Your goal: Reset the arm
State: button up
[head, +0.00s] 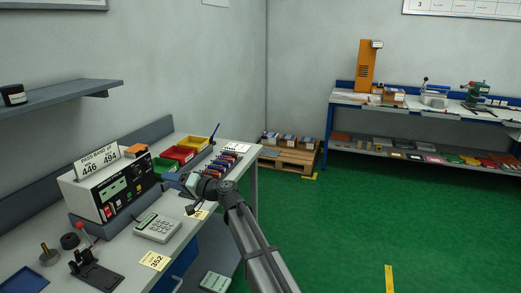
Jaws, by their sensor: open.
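My arm rises from the bottom of the head view and bends left over the near bench (205,228). My gripper (181,187) is at its end, small and partly hidden by my own wrist. It is open, and I see nothing held in it. It is above the bench, between the grey keypad device (158,227) and the coloured bins. Its exact height over the bench top is hard to tell.
A white tester with a display (107,190) stands left of my gripper. Red (179,154), yellow (194,143) and green bins are behind it. A row of small coloured items (224,160) lies to the right. A lever fixture (95,270) is near front.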

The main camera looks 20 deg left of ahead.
jog(key=shift+d+f, duration=0.1)
jog(key=w+d+f+m+t+h, duration=0.1)
jog(key=w+d+f+h, duration=0.15)
jog(key=d+f, duration=0.75)
jog(key=w+d+f+h, duration=0.25)
jog(key=d+f, duration=0.55)
jog(key=d, duration=0.5)
jog(key=w+d+f+m+t+h, duration=0.1)
jog(key=d+f+h, duration=0.3)
jog(key=d+f, duration=0.55)
jog(key=s+d+f+m+g+h, duration=0.1)
jog(key=s+d+f+h, duration=0.25)
jog(key=d, duration=0.95)
jog(key=s+d+f+m+h, duration=0.2)
jog(key=s+d+f, duration=0.3)
jog(key=d, duration=0.8)
jog(key=s+d+f+m+g+h, duration=0.1)
jog(key=s+d+f+h, duration=0.3)
jog(key=d, duration=0.9)
jog(key=s+f+g, duration=0.3)
jog(key=s+f, duration=0.7)
jog(key=s, duration=0.5)
jog(key=s+f+g, duration=0.3)
jog(key=s+f, duration=0.8)
jog(key=s, duration=0.4)
jog(key=shift+s+f+g, duration=0.3)
jog(key=shift+s+g, duration=0.1)
jog(key=shift+y, duration=0.25)
jog(key=shift+c, duration=0.4)
